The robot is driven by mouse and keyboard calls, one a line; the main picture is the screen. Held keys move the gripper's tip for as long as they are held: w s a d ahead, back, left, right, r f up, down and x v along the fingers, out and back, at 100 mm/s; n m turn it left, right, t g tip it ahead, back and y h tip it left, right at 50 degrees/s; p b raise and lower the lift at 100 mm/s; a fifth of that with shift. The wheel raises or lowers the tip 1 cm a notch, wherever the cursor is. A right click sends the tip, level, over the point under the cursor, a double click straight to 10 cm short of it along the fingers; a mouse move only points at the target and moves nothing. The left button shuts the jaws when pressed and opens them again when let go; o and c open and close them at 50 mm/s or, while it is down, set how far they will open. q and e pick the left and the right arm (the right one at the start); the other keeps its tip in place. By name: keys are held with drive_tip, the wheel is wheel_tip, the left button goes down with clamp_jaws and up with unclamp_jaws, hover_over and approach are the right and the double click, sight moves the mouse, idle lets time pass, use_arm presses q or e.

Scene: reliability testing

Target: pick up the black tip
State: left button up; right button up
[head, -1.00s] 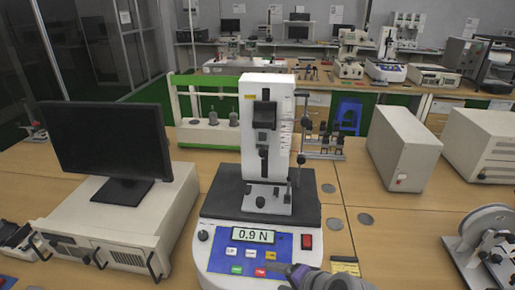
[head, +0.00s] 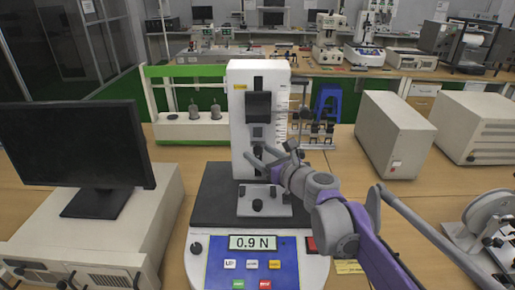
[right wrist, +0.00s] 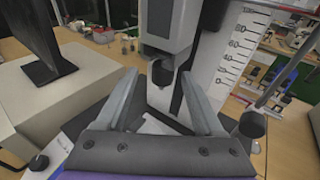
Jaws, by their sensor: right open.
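A white force tester (head: 238,120) stands on the bench with a dark base plate and a display reading 0.9 N. In the right wrist view a black tip (right wrist: 162,74) hangs under the tester's grey head (right wrist: 168,30). My right gripper (head: 262,157) is in front of the tester's column, above the base plate. In the right wrist view the fingers of this gripper (right wrist: 158,82) are spread to either side of the tip, with visible gaps. Nothing is held. In the head view my gripper partly hides the tip area. My left gripper is not in view.
A thin rod with a dark knob (right wrist: 250,125) stands close right of the right finger. A rack of dark parts (head: 312,132) is behind the tester. A monitor (head: 75,145) stands left, and a beige box (head: 385,135) right.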

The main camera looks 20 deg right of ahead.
drive_tip(key=x, duration=0.5)
drive_tip(key=shift+w+d, duration=0.1)
drive_tip(key=shift+w, duration=0.1)
drive_tip(key=shift+r, duration=0.1)
clamp_jaws()
